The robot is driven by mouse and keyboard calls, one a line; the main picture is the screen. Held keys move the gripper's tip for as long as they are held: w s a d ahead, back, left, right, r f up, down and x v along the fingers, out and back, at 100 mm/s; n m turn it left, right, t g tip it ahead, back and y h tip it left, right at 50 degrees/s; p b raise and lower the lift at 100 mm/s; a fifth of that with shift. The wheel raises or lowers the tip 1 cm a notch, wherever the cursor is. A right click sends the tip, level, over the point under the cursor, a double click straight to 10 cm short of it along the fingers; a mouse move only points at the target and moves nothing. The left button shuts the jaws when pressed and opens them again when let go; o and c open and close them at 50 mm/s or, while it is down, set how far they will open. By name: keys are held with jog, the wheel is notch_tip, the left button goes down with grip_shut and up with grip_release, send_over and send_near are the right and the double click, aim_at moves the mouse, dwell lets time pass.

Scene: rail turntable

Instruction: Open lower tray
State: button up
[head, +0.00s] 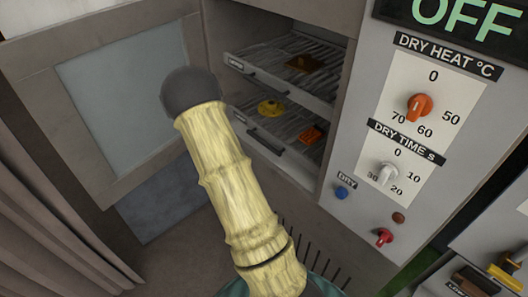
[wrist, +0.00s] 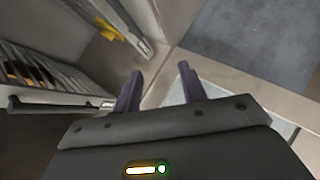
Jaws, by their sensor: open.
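In the head view the open cabinet holds two ribbed trays. The lower tray (head: 295,153) carries a yellow piece (head: 270,107) and an orange piece (head: 311,134), with a dark bar handle (head: 265,142) on its front. The upper tray (head: 290,88) sits above it with a brown piece (head: 303,62). Both look pushed in. My gripper (wrist: 157,82) is open in the wrist view, with nothing seen between its fingers. A dark tray handle (wrist: 55,106) lies left of the fingers, apart from them; I cannot tell for sure which tray it belongs to.
The cabinet door (head: 90,185) stands open at the left. A control panel (head: 415,130) with knobs and an OFF display is at the right. A grey curtain (head: 40,225) hangs at the far left. My arm covers the middle of the head view and hides my gripper.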

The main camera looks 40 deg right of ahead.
aim_at(264, 143)
jog(key=s+d+f+n+t+h+b, duration=0.2)
jog(key=d+f+n+b, duration=0.1)
jog(key=f, duration=0.3)
jog(key=s+d+f+n+t+h+b, duration=0.2)
jog(key=d+f+n+t+h+b, duration=0.1)
jog(key=d+f+n+b, duration=0.1)
notch_tip(264, 143, down, 3)
jog(key=shift+d+r+n+t, duration=0.2)
jog(key=shift+d+n+t, duration=0.1)
jog(key=shift+d+n, duration=0.7)
jog(key=shift+w, duration=0.1)
jog(key=p+x, duration=0.1)
jog(key=x, duration=1.6)
jog(key=shift+d+r, duration=0.15)
jog(key=shift+d, duration=0.05)
